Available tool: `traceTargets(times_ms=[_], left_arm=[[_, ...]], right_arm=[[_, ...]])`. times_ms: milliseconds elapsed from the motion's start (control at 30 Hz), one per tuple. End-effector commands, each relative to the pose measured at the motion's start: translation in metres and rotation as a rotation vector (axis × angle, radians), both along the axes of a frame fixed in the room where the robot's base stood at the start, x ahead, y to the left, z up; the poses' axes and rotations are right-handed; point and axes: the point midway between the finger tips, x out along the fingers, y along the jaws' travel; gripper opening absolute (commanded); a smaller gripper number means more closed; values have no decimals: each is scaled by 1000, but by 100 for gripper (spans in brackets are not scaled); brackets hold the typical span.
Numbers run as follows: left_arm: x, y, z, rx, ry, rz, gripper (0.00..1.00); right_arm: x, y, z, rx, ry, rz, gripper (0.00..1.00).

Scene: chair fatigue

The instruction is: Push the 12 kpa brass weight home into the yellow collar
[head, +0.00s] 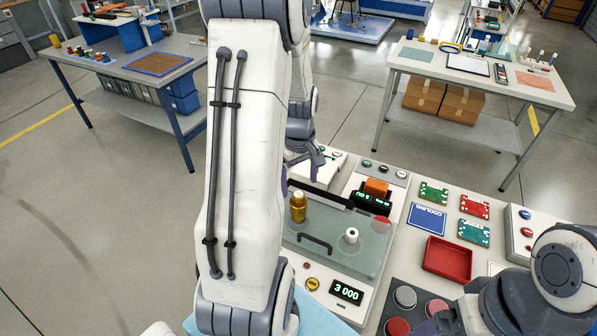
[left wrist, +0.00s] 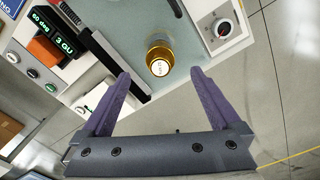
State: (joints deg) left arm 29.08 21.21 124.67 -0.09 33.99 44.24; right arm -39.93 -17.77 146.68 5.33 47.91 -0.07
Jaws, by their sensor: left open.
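The brass weight (head: 298,207) is a gold cylinder standing upright at the left side of the bench equipment. In the left wrist view the brass weight (left wrist: 160,65) shows from above, with a pale label on its top. I cannot make out the label, nor tell the yellow collar apart from the weight's gold body. My left gripper (left wrist: 160,73) is open, with purple fingers spread to either side of the weight in that view; no contact shows. In the head view the left gripper (head: 301,168) is partly hidden by my own arm. My right gripper is out of frame.
A clear panel (head: 331,262) with a dark handle (head: 315,244) and white spool (head: 351,235) lies beside the weight. A dark bar (left wrist: 122,65) is near the left finger. A display (head: 347,292), red tray (head: 447,259) and coloured boards (head: 474,206) occupy the bench.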

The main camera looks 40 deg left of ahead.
Motion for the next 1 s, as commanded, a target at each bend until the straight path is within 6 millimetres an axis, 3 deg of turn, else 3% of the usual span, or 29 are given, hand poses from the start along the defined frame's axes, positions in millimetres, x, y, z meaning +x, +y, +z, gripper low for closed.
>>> traceTargets(times_ms=[133,333,1000], left_arm=[[1,1,27,3,-6,0,97],[0,0,47,1,-1,0,97],[0,0,49,-1,0,0,97]], right_arm=[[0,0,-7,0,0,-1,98],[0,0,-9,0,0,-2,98],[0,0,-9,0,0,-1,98]])
